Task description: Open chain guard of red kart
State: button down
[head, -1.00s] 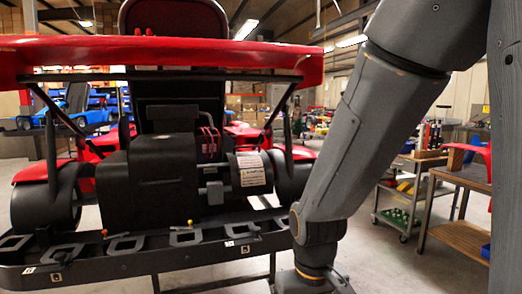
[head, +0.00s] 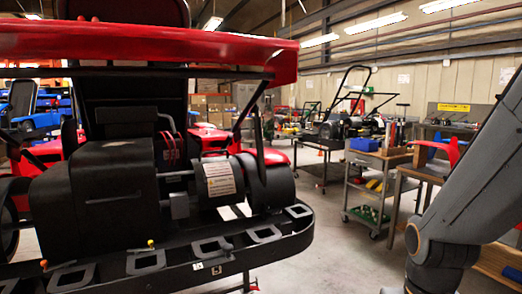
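The red kart (head: 180,38) fills the left half of the head view, seen from behind and close up. Its red rear wing runs across the top and its black rear bumper (head: 190,254) curves along the bottom. Between them is a boxy black housing (head: 105,185), which may be the chain guard; I cannot tell for certain. A cylinder with a white label (head: 219,178) sits to its right. My arm hangs at the right edge, apart from the kart. My gripper is below the picture.
A workshop cart (head: 372,190) with a blue bin (head: 364,144) stands to the right, beside a workbench (head: 408,168). Some open floor lies between the kart and the cart.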

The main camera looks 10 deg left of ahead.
aim_at(225, 187)
jog(key=i, duration=0.8)
jog(key=u, duration=1.6)
